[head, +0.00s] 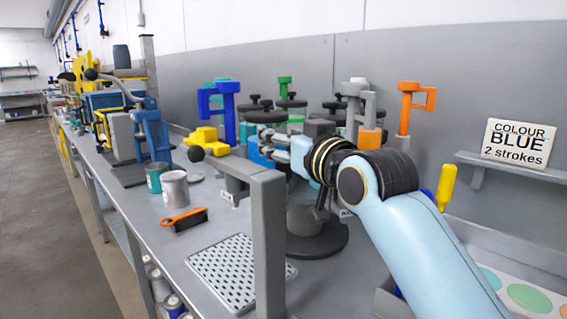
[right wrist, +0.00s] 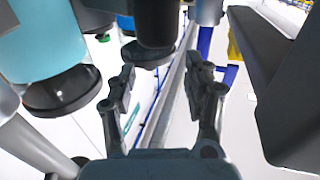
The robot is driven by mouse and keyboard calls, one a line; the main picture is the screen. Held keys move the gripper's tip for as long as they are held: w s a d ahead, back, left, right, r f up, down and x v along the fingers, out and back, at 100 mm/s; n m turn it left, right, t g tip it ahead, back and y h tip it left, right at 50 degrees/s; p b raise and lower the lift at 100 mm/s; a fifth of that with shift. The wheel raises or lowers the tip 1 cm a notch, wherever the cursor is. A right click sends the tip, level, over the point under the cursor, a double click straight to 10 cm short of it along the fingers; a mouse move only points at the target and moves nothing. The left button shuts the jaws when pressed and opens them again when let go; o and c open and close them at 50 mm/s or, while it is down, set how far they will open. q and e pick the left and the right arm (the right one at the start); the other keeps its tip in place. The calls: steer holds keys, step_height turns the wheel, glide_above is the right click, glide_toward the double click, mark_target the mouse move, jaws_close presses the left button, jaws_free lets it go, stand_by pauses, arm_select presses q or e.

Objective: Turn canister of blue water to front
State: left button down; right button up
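The carousel of paint canisters stands at the middle of the bench in the head view, on a round dark base (head: 318,240). A blue canister body (head: 257,152) shows partly behind my right gripper, and a blue upright with a side handle (head: 228,108) rises near it. A dark round part (right wrist: 145,52) is just beyond the fingers. Contact cannot be told. My left gripper is in neither view.
A grey post and crossbar (head: 268,235) stand in front of the carousel. A sign (head: 517,143) at right reads "COLOUR BLUE 2 strokes". Orange (head: 405,108) and green (head: 285,86) handles rise nearby.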

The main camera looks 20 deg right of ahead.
step_height(320, 180, up, 4)
steer(key=shift+r, duration=0.2)
stand_by(0.5)
